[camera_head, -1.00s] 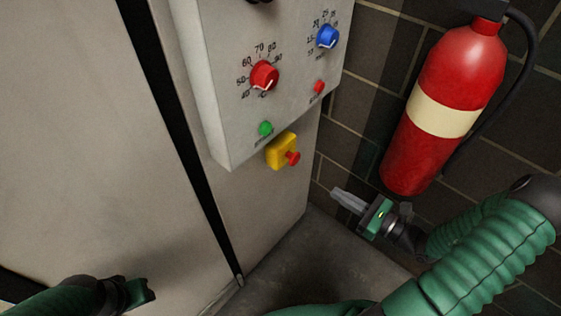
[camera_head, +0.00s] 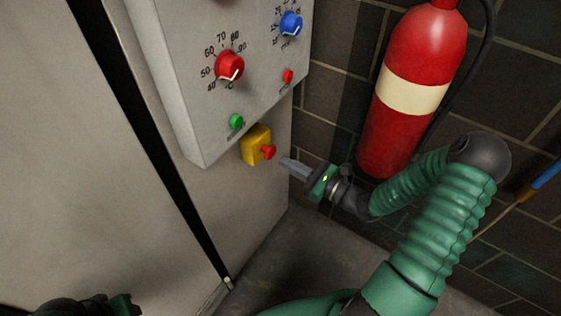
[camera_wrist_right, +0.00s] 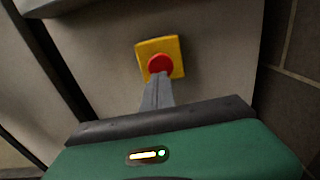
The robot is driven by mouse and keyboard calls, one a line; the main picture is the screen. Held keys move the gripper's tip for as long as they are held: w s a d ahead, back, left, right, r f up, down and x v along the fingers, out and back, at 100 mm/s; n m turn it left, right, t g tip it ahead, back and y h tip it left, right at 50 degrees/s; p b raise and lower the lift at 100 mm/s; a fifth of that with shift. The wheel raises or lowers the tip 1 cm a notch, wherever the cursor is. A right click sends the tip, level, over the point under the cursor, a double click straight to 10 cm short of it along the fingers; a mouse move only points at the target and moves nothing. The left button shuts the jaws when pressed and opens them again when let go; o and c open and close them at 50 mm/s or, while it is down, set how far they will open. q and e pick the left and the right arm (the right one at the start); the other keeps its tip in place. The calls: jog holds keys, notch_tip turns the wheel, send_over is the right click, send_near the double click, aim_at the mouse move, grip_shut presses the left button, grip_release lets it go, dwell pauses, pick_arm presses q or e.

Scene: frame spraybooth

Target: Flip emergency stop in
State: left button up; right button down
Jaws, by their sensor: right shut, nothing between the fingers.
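The emergency stop is a red mushroom button (camera_head: 268,152) on a yellow box (camera_head: 254,143), fixed to the booth wall just below the grey control panel. My right gripper (camera_head: 284,163) is shut and empty, its fingertips just right of and slightly below the red button, pointing at it. In the right wrist view the red button (camera_wrist_right: 160,63) and yellow box (camera_wrist_right: 174,48) lie straight beyond the shut fingers (camera_wrist_right: 158,82); I cannot tell whether they touch. My left gripper (camera_head: 125,305) shows only in part at the bottom left; its fingers are not clear.
The control panel (camera_head: 190,75) carries a red dial (camera_head: 229,66), a blue dial (camera_head: 291,23), a green button (camera_head: 236,121) and a small red button (camera_head: 287,76). A fire extinguisher (camera_head: 412,95) hangs on the dark brick wall, close behind my right arm.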

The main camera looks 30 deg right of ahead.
aim_at(272, 154)
jog(key=shift+x, duration=1.55)
